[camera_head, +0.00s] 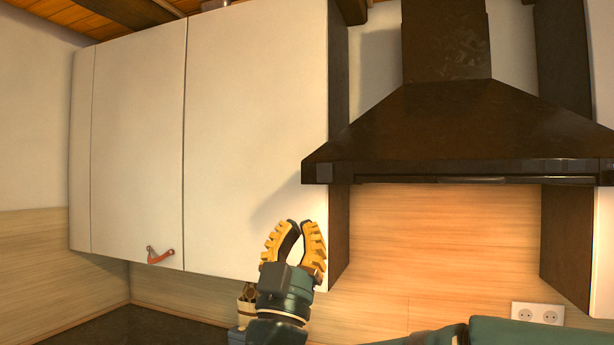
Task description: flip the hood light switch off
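The dark range hood (450,125) hangs at the right of the head view. A thin lighter strip (480,180) runs along its lower front edge. I cannot make out the light switch itself. The wall below the hood is brightly lit in a warm tone. My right gripper (299,222) points up, in front of the white cabinet, left of and below the hood's left corner. My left gripper is not in view.
White wall cabinets (250,130) fill the left, with a red leather pull (160,256) on one door. A dark counter (160,328) lies at the lower left. A double socket (537,314) is on the wall at lower right. The space under the hood looks free.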

